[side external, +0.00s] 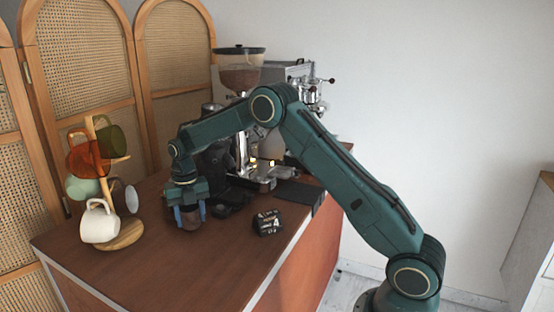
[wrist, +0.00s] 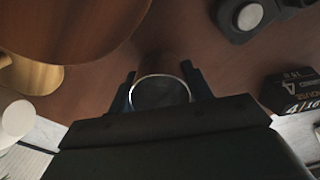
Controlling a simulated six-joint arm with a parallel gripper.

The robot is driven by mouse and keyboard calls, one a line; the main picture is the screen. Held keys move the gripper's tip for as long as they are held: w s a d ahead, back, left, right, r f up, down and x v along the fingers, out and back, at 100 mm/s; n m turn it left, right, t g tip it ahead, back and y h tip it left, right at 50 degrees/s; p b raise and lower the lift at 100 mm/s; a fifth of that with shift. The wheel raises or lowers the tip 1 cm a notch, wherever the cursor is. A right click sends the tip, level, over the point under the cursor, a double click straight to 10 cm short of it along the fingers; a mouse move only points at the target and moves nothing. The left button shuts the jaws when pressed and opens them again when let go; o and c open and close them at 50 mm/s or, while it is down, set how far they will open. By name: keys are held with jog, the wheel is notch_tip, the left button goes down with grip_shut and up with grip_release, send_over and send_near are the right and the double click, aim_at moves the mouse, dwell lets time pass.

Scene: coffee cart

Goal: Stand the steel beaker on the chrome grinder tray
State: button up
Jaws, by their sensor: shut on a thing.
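My gripper (side external: 190,216) is low over the wooden counter, left of the grinder. It is shut on the steel beaker, whose round rim and dark inside (wrist: 160,92) show between the fingers in the wrist view. In the side view the beaker (side external: 191,220) shows as a brownish reflective body between the blue fingers, looking upright. I cannot tell whether its base touches the counter.
A mug tree (side external: 122,236) with several mugs, including a white mug (side external: 100,222), stands left. A black box (side external: 268,222) lies right of my gripper. Black stands (side external: 232,199) are between my gripper and the tray. A dark mat (side external: 299,193) lies right. The front counter is clear.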

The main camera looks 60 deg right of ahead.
aim_at(182, 216)
jog(key=shift+w, duration=1.7)
jog(key=shift+f, duration=0.75)
jog(key=shift+f, duration=0.1)
jog(key=o, duration=1)
notch_tip(182, 216, up, 12)
jog(key=shift+r, duration=0.15)
